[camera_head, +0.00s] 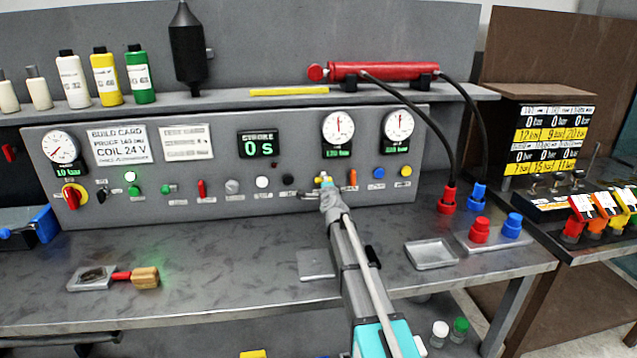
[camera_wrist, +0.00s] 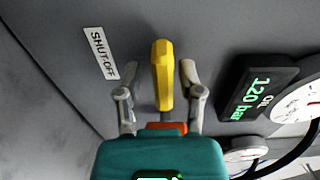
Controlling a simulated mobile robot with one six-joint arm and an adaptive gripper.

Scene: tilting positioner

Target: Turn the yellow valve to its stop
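The yellow valve (camera_head: 325,180) is a small lever on the lower front of the grey control panel, largely hidden by my gripper in the head view. In the wrist view the yellow valve (camera_wrist: 162,62) is a long handle pointing up the picture, next to a SHUT-OFF label (camera_wrist: 101,54). My gripper (camera_wrist: 159,75) is open, with one finger on each side of the handle and a visible gap on both sides. My gripper (camera_head: 327,192) reaches the panel from the front in the head view.
On the grey panel (camera_head: 225,205), an orange lever (camera_head: 352,178) and a blue knob (camera_head: 379,173) sit right of the valve. Two round gauges (camera_head: 338,127) are above. An empty metal tray (camera_head: 432,254) and red and blue couplings stand on the bench at right. The left bench is mostly clear.

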